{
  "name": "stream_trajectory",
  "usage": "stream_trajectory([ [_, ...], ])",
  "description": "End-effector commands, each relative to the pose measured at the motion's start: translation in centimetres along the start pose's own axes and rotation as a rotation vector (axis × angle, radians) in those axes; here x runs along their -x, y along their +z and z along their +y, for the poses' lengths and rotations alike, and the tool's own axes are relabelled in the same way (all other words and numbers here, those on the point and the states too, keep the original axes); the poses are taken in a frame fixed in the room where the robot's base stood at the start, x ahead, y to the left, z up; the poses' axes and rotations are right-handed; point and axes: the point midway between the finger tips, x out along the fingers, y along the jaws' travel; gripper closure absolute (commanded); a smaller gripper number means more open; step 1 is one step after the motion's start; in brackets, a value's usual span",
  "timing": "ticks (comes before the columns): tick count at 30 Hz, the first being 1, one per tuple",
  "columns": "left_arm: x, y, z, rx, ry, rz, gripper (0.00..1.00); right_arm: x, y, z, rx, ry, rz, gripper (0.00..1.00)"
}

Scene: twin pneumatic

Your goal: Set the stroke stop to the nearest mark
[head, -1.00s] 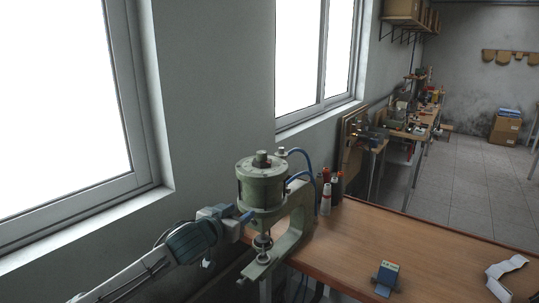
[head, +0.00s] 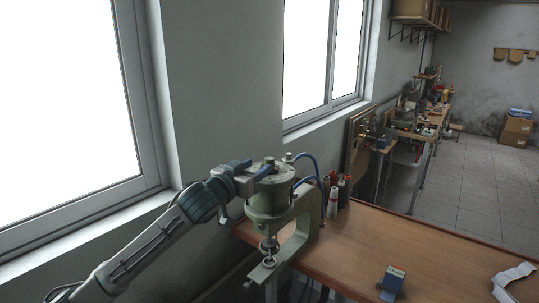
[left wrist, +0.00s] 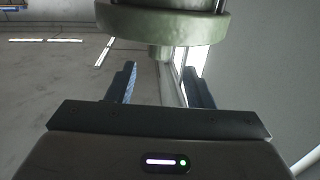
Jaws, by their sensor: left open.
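The green pneumatic press (head: 268,205) stands at the near left end of the wooden bench, with a round cylinder on its C-shaped frame. A short knob (head: 268,161) on its top, perhaps the stroke stop, is partly hidden by my gripper. My left gripper (head: 258,174) is open at the top of the cylinder. In the left wrist view the fingers (left wrist: 160,85) are apart, with nothing clamped. No marks can be read.
Blue hoses (head: 308,160) curve from the press top. Several bottles (head: 333,203) stand just behind it. A small blue block-like device (head: 392,281) and white paper (head: 512,283) lie on the bench (head: 400,240), whose middle is clear. The window wall is close on the left.

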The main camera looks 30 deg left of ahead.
Motion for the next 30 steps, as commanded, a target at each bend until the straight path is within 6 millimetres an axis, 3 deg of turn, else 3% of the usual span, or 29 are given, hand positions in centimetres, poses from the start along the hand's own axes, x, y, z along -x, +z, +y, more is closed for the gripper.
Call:
stream_trajectory([
  [15, -6.3, -0.3, 0.1, 0.003, 0.001, -0.001, 0.53, 4.0, -0.5, 0.1, -0.001, -0.002, 0.001, 1.0],
  [29, -7.3, 0.1, 0.1, -0.001, 0.002, -0.001, 0.53, 4.2, -0.6, 0.6, 0.001, 0.003, 0.002, 1.0],
  [30, -7.3, 0.1, 0.1, 0.0, 0.002, -0.001, 0.61, 4.2, -0.6, 0.6, 0.001, 0.003, 0.002, 1.0],
])
